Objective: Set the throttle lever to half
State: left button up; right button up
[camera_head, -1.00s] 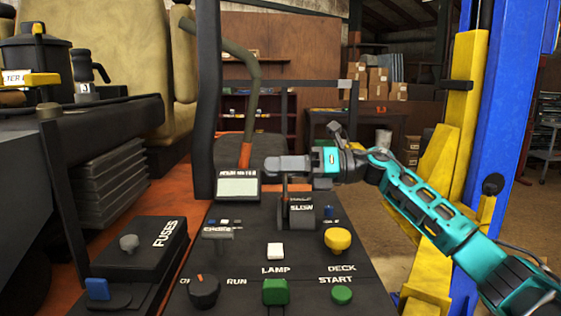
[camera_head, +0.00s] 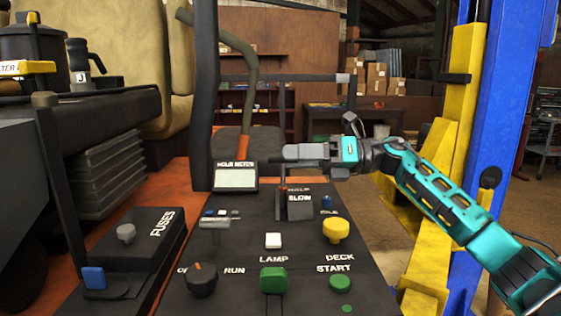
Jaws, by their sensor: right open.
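The throttle block (camera_head: 300,207) stands on the black control panel, right of the hour meter. Its face reads SLOW, and a HALF mark shows at its upper edge. A thin dark upright, seemingly the throttle lever (camera_head: 278,203), shows at the block's left side. Its upper end lies just under my gripper, so its exact setting is hard to read. My right gripper (camera_head: 290,156) is open, with its dark fingers pointing left above the block. I cannot tell whether it touches the lever. My left gripper is out of view.
The panel also has the hour meter (camera_head: 236,177), a choke lever (camera_head: 214,226), a yellow deck knob (camera_head: 336,229), a white lamp button (camera_head: 273,241), a key knob (camera_head: 202,280) and a green start button (camera_head: 341,282). A blue lift post (camera_head: 505,130) stands right.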

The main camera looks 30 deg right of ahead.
jog(key=b+v, duration=0.2)
jog(key=v, duration=0.7)
jog(key=shift+d, duration=0.2)
